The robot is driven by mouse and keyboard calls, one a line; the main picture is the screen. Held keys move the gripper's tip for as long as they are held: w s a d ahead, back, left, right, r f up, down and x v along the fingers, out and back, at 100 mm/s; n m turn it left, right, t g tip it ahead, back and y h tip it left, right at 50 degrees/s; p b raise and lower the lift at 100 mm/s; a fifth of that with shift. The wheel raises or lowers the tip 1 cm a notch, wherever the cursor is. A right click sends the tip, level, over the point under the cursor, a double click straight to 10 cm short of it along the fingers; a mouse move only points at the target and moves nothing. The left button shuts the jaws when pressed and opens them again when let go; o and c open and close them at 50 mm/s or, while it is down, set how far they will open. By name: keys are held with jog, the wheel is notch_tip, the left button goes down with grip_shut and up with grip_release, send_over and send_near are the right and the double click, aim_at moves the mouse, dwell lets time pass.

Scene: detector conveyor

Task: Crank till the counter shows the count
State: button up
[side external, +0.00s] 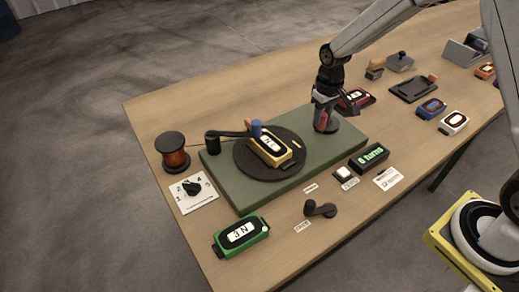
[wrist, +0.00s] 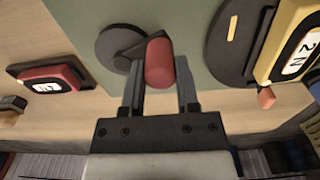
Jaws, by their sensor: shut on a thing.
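My gripper (side external: 323,117) is at the right end of the green base. In the wrist view, my gripper (wrist: 159,75) is shut on a red crank knob (wrist: 159,58), one finger on each side. The knob joins a dark crank arm over a round dark hub (wrist: 118,45). The crank is mostly hidden by my gripper in the side view. The counter (side external: 370,156) is a black box with a green lit display that seems to read "0 turns".
A dark turntable (side external: 247,172) on the green base (side external: 225,186) carries a yellow device (side external: 279,158). A black arm with a blue knob (side external: 256,128) reaches over it. A red device (wrist: 50,77) is left of the crank.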

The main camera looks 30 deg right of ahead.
jog(key=shift+s, duration=0.15)
jog(key=shift+w+a, duration=0.25)
jog(key=shift+w, duration=1)
jog(key=shift+w+d, duration=0.2)
jog(key=shift+w, duration=0.85)
jog(key=shift+w+d+f, duration=0.1)
jog(key=shift+w+d, duration=0.55)
jog(key=shift+w, duration=0.25)
